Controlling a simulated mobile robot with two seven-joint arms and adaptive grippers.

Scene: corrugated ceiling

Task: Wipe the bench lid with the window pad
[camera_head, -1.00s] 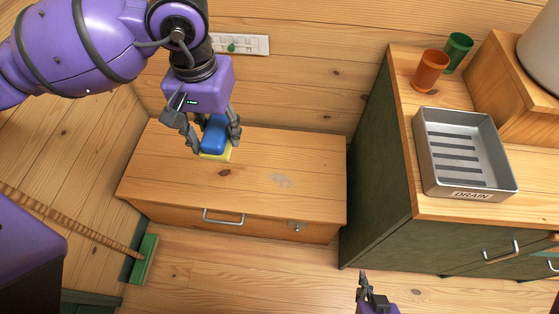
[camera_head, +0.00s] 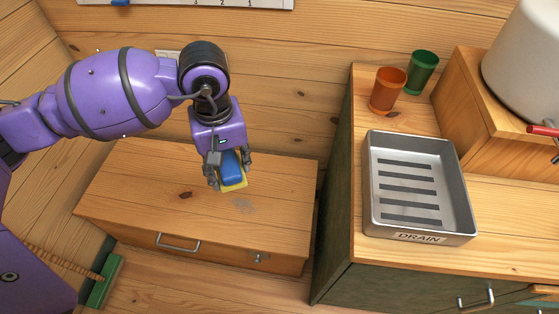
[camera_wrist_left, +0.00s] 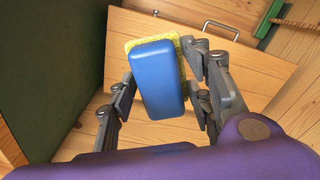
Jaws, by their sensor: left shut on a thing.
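The bench lid (camera_head: 140,180) is the wooden top of a low chest against the plank wall, with a pale grey smudge (camera_head: 243,205) right of its middle. It also shows in the wrist view (camera_wrist_left: 235,75). My left gripper (camera_head: 230,172) is shut on the window pad (camera_head: 232,166), a blue block with a yellow sponge face. The pad is tilted and appears raised over the lid, just behind the smudge in the head view. In the wrist view the pad (camera_wrist_left: 158,80) sits between the fingers and hides part of the lid. My right gripper is out of view.
A counter with a dark green side (camera_head: 335,215) stands right of the bench. It carries a metal drain tray (camera_head: 455,240), an orange cup (camera_head: 388,90), a green cup (camera_head: 421,72) and a large pale pot (camera_head: 525,65). A green broom (camera_head: 104,282) lies at lower left.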

